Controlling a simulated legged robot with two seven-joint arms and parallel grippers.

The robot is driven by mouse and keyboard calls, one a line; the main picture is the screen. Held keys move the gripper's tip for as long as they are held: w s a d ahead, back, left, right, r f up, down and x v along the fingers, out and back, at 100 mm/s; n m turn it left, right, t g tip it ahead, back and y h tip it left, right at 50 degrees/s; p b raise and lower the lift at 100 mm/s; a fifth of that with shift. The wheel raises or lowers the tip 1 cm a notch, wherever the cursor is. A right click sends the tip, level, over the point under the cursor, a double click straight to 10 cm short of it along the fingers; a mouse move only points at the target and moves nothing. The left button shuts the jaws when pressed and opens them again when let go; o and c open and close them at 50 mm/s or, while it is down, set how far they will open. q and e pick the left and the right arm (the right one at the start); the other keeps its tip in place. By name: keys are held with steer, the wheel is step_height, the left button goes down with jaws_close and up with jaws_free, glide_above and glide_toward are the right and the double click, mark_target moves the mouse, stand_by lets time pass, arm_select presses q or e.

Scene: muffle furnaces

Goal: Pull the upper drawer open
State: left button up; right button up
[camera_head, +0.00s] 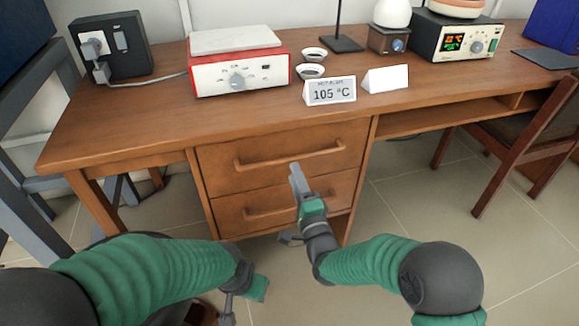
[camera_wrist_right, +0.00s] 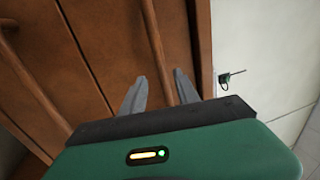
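The upper drawer (camera_head: 225,163) is in the desk's drawer unit and looks closed, with a wooden bar handle (camera_head: 290,156). The lower drawer (camera_head: 232,211) is below it, with its own handle (camera_head: 268,212). My right gripper (camera_head: 295,172) is in front of the drawers, its fingertips just below the upper handle in the head view. In the right wrist view its fingers (camera_wrist_right: 160,90) are apart, with a handle bar (camera_wrist_right: 154,35) running between them; I cannot tell whether they touch it. My left gripper (camera_head: 245,295) is low at the bottom, partly hidden by its arm.
The desk top (camera_head: 150,115) holds a red and white hotplate (camera_head: 238,75), a 105 °C sign (camera_head: 330,91), small dishes and a controller box (camera_head: 455,37). A chair (camera_head: 530,140) stands at the right. The floor before the drawers is clear apart from my arms.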

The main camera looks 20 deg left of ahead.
mark_target(292, 161)
steer(key=b+x, duration=0.1)
steer(key=x, duration=0.4)
steer(key=shift+w+d+f+b, duration=0.1)
steer(key=shift+w+b, duration=0.1)
steer(key=shift+b, duration=0.2)
steer(key=shift+w, duration=0.25)
steer(key=shift+w+a+r, duration=0.15)
steer(key=shift+a+r, duration=0.1)
steer(key=shift+a, duration=0.1)
jaws_close()
steer(key=shift+d+f, duration=0.1)
steer(key=shift+f, duration=0.1)
